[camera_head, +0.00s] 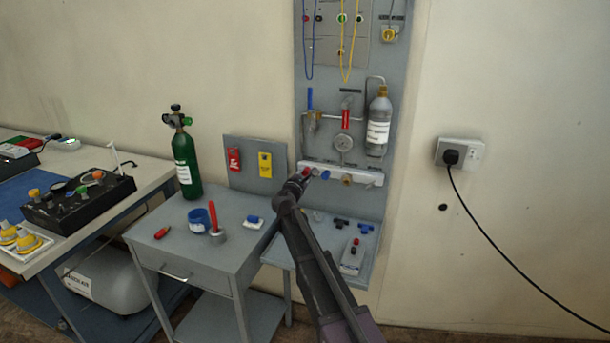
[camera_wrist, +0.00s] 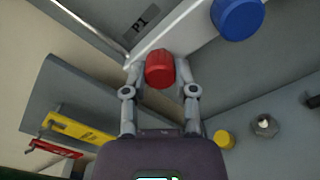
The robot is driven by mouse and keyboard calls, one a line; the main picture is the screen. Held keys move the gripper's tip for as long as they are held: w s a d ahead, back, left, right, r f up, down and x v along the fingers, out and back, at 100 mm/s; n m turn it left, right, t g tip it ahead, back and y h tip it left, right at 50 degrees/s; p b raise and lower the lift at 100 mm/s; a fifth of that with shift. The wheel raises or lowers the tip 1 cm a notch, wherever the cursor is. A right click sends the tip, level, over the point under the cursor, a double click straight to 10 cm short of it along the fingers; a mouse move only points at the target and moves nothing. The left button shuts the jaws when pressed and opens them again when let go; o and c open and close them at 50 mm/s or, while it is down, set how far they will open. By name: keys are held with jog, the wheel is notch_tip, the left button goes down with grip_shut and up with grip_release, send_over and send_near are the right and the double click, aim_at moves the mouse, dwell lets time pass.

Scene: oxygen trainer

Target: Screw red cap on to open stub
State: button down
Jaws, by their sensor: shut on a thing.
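A red cap (camera_wrist: 160,70) sits between the two fingers of my gripper (camera_wrist: 160,78), which is shut on it. In the head view the red cap (camera_head: 306,171) is at the left end of the white manifold bar (camera_head: 366,178), with my gripper (camera_head: 301,178) around it. In the wrist view the cap lies in front of the bar's end. Any stub behind the cap is hidden, and I cannot tell whether the cap touches or is threaded on one. A blue cap (camera_head: 324,174) is to its right on the bar, also large in the wrist view (camera_wrist: 237,18). A brass-coloured fitting (camera_head: 347,179) is further right.
A shelf below holds small fittings (camera_head: 341,223). To the left are a yellow tag (camera_head: 265,164), a green cylinder (camera_head: 186,160) and a grey table (camera_head: 190,250).

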jog(key=shift+m, duration=0.6)
jog(key=c, duration=0.9)
grip_release()
jog(key=shift+m, duration=0.4)
jog(key=o, duration=0.6)
jog(key=shift+c, duration=0.2)
jog(key=v, duration=1.2)
jog(key=shift+s, duration=0.1)
